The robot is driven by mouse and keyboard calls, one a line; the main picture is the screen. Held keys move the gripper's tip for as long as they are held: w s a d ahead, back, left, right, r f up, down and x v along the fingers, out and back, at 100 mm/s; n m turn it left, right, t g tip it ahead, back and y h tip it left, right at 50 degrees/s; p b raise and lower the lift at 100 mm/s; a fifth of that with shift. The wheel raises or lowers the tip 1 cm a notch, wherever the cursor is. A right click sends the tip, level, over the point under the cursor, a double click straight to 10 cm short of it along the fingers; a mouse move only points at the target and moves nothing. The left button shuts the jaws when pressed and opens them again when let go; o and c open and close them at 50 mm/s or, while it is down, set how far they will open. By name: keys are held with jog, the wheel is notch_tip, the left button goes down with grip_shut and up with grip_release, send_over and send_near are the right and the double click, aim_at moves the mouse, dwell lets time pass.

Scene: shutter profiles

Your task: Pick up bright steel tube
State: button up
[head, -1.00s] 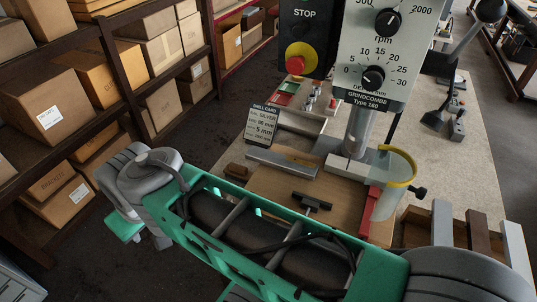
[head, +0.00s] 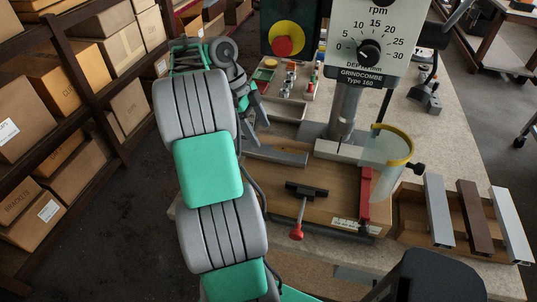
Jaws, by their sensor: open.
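Three long profiles lie side by side across a wooden tray (head: 411,222) at the right. One is pale grey (head: 438,210), the middle one is dark brown (head: 476,214), and the right one is bright silver (head: 511,222). I cannot tell for certain which is the bright steel tube. A grey bar (head: 277,155) also lies at the left of the drill's work area. My gripper (head: 253,105) shows only partly beyond my folded arm, over the bench's left edge. It is open, empty and well away from the tray.
The drill press (head: 371,50) stands on the bench with a yellow-rimmed clear guard (head: 385,150) and red fence (head: 366,195). A red-knobbed handle (head: 296,231) sticks out in front. Shelves with cartons (head: 65,85) stand at left, with clear floor between.

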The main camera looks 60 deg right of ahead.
aim_at(269, 150)
jog(key=b+x, duration=0.2)
jog(key=x, duration=0.4)
jog(key=shift+s+f+b, duration=0.2)
jog(key=shift+f+b, duration=0.15)
jog(key=shift+c, duration=0.2)
grip_shut()
dwell(0.4)
